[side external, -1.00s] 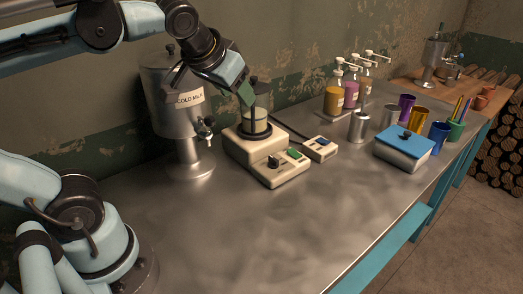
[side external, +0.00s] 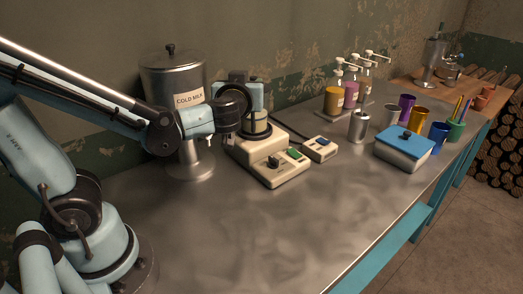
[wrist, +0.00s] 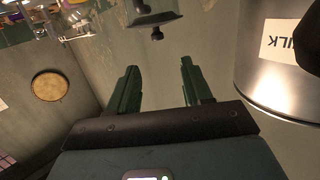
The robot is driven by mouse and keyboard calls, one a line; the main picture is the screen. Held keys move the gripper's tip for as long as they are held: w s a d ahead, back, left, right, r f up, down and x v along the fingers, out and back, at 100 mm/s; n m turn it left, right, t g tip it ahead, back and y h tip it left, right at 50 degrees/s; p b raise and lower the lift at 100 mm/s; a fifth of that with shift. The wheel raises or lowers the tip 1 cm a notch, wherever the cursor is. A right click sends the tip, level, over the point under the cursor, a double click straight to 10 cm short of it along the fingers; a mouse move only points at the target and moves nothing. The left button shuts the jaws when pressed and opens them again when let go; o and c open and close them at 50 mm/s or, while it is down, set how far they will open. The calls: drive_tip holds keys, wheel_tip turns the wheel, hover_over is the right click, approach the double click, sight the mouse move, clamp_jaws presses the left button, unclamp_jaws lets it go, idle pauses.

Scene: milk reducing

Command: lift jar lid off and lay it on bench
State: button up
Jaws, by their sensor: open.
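The jar (side external: 259,127) stands upright on the cream machine (side external: 270,158), its pale band showing in the side view. Its lid is hidden there behind my wrist and gripper, which are just above the jar. My gripper (wrist: 157,75) is open in the wrist view, with nothing between its two dark green fingers. Past the fingertips, at the top of that view, is a greyish shape with a dark knob (wrist: 157,34); I cannot tell for sure whether it is the lid. The bench (side external: 245,235) has a wide bare metal top.
The cold milk urn (side external: 181,75) stands close to the left of the machine and shows at right in the wrist view (wrist: 285,75). A small control box (side external: 320,148), bottles, a metal cup (side external: 358,127) and a blue-lidded box (side external: 405,148) stand to the right. The front of the bench is clear.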

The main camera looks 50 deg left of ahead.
sight(253, 78)
drive_tip(key=shift+f+x, duration=0.15)
drive_tip(key=shift+x, duration=1.85)
drive_tip(key=shift+f+x, duration=0.15)
drive_tip(key=shift+x, duration=1.9)
drive_tip(key=shift+f+x, duration=0.15)
drive_tip(key=shift+x, duration=1.85)
drive_tip(key=shift+d, duration=0.15)
clamp_jaws()
drive_tip(key=shift+r, duration=0.15)
